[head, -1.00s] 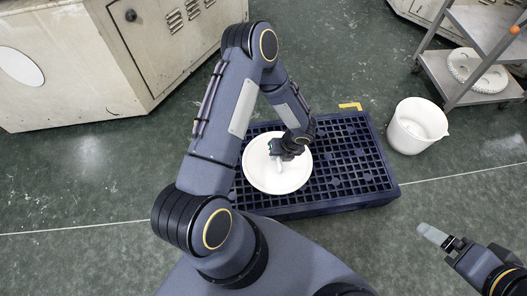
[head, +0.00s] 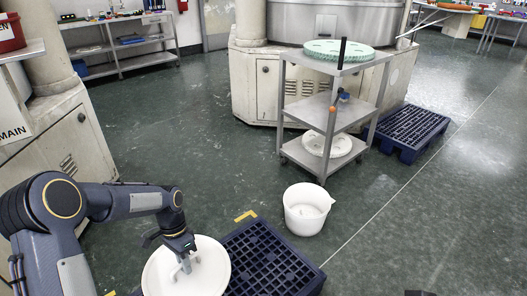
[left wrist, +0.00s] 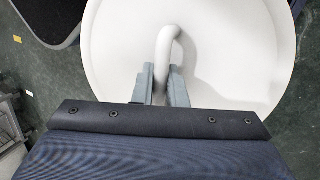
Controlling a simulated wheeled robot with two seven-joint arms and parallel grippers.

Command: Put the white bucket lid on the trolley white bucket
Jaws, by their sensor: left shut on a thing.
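The white lid (head: 212,272) is a round disc with a bent white handle, at the bottom left of the head view. My left gripper (head: 184,262) is shut on this handle, between its two fingers. In the left wrist view the lid (left wrist: 235,65) fills the middle, with the handle (left wrist: 168,45) between the fingers. The lid looks raised and covers the left part of the dark blue pallet (head: 268,262). The white bucket (head: 306,218) stands upright and open on the floor beyond the pallet, apart from the lid.
A grey trolley (head: 335,120) stands behind the bucket, with a green-rimmed disc (head: 325,49) on top and a white ring-like part (head: 328,146) on its bottom shelf. Another blue pallet (head: 405,130) lies right of it. Floor around the bucket is clear.

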